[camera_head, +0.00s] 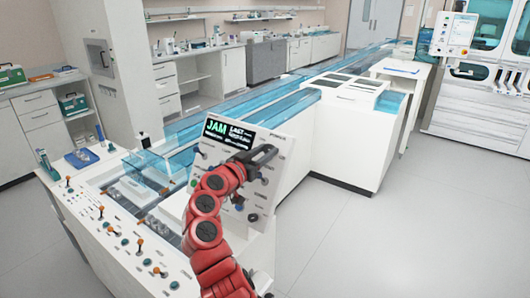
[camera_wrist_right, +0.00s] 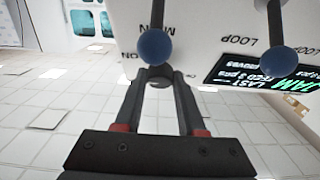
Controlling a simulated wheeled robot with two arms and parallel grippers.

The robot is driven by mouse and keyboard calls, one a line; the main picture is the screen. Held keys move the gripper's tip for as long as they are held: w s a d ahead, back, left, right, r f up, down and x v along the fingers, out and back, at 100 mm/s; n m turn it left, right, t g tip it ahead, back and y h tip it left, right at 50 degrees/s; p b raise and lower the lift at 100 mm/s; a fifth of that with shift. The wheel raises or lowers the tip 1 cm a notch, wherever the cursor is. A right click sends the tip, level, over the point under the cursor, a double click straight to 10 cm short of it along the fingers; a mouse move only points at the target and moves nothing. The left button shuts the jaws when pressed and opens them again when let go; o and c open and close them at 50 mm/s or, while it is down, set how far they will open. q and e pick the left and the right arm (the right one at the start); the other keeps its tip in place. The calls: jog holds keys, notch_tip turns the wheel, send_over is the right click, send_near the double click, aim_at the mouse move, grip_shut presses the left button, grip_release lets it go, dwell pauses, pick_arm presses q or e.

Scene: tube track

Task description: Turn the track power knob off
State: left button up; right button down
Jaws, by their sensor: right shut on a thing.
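The white control panel (camera_head: 273,183) stands upright at the near end of the track, with a lit screen (camera_head: 228,134) reading JAM. My right gripper (camera_head: 268,153), on its red arm, is at the panel's upper right. In the right wrist view the fingers of my right gripper (camera_wrist_right: 160,78) are closed around a small dark round knob (camera_wrist_right: 159,83) at the panel's edge, beside an ON mark. The track power label is not readable, and the fingers partly hide the knob. A blue-tipped lever (camera_wrist_right: 155,46) sits right by the fingertips. My left gripper is not in view.
A second blue-tipped lever (camera_wrist_right: 279,61) is beside the LOOP label. The white console (camera_head: 110,240) at the front left carries several orange-tipped levers. Clear blue track covers (camera_head: 260,100) run toward the back. The floor (camera_head: 400,230) at right is clear.

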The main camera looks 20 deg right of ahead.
jog(key=n+t+y+p, duration=0.1)
jog(key=n, duration=0.1)
jog(key=n+p, duration=0.1)
jog(key=n, duration=0.1)
jog(key=shift+s+d+r+n+t+y+p, duration=0.2)
jog(key=shift+n+t+y+p, duration=0.1)
jog(key=shift+t+y+p, duration=0.1)
jog(key=n+y+p, duration=0.2)
jog(key=n+p, duration=0.3)
jog(key=n+y+p, duration=0.3)
jog(key=n+p, duration=0.1)
jog(key=p, duration=0.2)
jog(key=r+n+y+p, duration=0.1)
jog(key=n+y+p, duration=0.1)
jog(key=n+p, duration=0.3)
jog(key=shift+d+n+p, duration=0.25)
jog(key=shift+n+p, duration=0.05)
jog(key=shift+p, duration=0.15)
jog(key=shift+f+n+g+y+p, duration=0.3)
jog(key=shift+n+y+p, duration=0.4)
jog(key=shift+n+p, duration=0.6)
jog(key=c, duration=0.5)
grip_release()
jog(key=shift+s, duration=0.1)
